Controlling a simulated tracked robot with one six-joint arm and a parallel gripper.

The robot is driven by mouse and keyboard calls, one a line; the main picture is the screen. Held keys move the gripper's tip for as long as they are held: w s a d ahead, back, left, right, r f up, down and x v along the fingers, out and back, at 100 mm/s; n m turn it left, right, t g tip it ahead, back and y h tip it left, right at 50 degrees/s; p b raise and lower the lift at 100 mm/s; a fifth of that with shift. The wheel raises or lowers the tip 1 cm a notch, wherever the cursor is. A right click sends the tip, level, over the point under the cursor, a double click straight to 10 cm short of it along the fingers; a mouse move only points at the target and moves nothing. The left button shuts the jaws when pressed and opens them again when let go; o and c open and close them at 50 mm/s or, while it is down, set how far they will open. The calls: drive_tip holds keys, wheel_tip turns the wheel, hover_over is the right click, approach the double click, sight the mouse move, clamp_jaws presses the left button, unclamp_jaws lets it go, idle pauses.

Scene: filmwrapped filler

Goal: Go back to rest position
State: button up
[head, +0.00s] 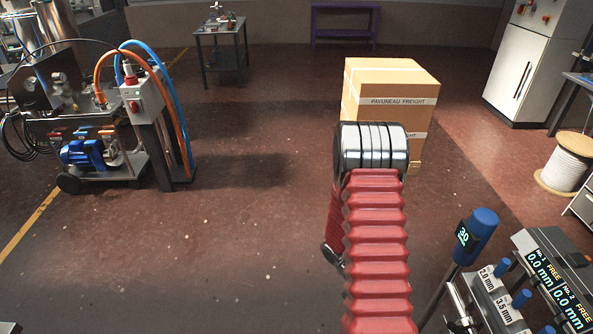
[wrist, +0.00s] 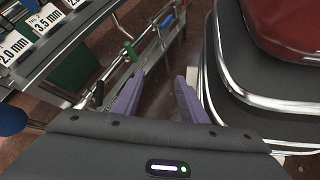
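My arm, covered by a red ribbed sleeve, rises from the bottom of the head view; my gripper is hidden there. In the wrist view my gripper (wrist: 158,98) shows two purple fingers. They stand apart with nothing between them, over dark red floor.
A cardboard box (head: 395,88) stands on the floor beyond my arm. The rack with size labels (head: 490,290) and a display unit (head: 560,275) are close at lower right. A pump cart (head: 90,150) is at left. The floor (head: 240,230) between is clear.

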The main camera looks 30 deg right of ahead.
drive_tip(key=w+a+r+t+y, duration=0.1)
drive_tip(key=w+a+r+t, duration=0.35)
drive_tip(key=a+r, duration=0.35)
drive_tip(key=w+a+r+t+y, duration=0.1)
drive_tip(key=w+a+r+t, duration=0.4)
drive_tip(key=r, duration=0.5)
drive_tip(key=a+r+t, duration=0.3)
drive_tip(key=a+r, duration=0.3)
drive_tip(key=r, duration=0.3)
drive_tip(key=s+a+r+n+t+y, duration=0.1)
drive_tip(key=a+r+t, duration=0.3)
drive_tip(key=a+r, duration=0.2)
wheel_tip(320, 180, up, 3)
drive_tip(key=shift+a+f, duration=0.15)
drive_tip(key=shift+a, duration=0.1)
drive_tip(key=shift+c, duration=1)
drive_tip(key=shift+d, duration=0.1)
